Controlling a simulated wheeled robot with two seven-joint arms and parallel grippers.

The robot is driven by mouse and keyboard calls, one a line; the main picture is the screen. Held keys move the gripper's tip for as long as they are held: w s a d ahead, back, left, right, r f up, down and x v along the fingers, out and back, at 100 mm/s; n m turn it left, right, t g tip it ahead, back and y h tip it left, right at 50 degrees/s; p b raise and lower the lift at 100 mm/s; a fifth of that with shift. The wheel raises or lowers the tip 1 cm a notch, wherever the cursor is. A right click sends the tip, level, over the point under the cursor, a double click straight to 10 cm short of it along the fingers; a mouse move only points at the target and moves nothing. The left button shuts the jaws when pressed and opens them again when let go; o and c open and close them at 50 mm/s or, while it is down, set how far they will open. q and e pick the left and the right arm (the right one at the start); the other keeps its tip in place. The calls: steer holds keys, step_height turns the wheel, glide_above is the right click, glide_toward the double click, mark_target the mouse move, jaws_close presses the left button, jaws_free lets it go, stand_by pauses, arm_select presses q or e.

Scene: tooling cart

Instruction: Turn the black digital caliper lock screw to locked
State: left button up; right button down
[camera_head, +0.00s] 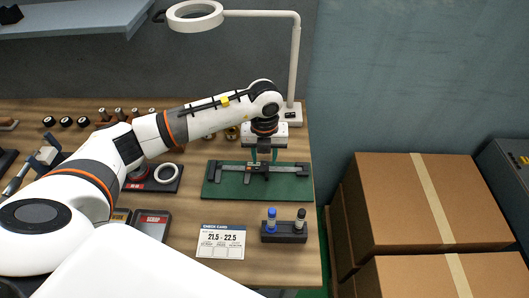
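The black digital caliper (286,169) lies across the green mat (222,188) near the table's right side, its grey beam running left to right and its dark jaws toward the front. My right gripper is not in view.
A ring lamp (195,14) on a white post rises behind. Cardboard boxes (400,205) stand right of the table.

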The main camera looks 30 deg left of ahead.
arm_select(q)
steer(key=shift+f, duration=0.15)
jaws_close()
